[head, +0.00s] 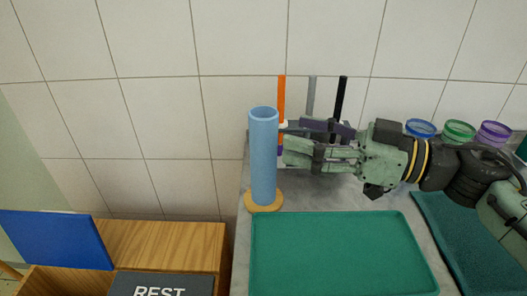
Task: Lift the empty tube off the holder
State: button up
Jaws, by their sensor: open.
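My gripper (284,144) reaches in from the right, level with the tube's upper half. It is open, and its fingertips are close to the tube's right side. I cannot tell whether they touch it. Nothing shows between the fingers that I can make out.
Orange (281,96), grey (312,92) and black (342,98) upright sticks stand behind my gripper. A green tray (340,255) lies in front. Blue, green and purple jars (494,133) stand at the back right. A tiled wall closes the back; a wooden box (165,245) is lower left.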

aim_at(277, 128)
jog(key=shift+x, duration=0.95)
jog(key=x, duration=0.1)
jog(key=p+x, duration=0.1)
jog(key=x, duration=0.2)
jog(key=shift+a+r, duration=0.15)
jog(key=shift+r, duration=0.2)
jog(key=shift+w+a+f+p, duration=0.1)
jog(key=shift+w+a+p, duration=0.2)
jog(key=shift+a, duration=0.15)
jog(key=shift+c, duration=0.3)
jog(key=c, duration=0.8)
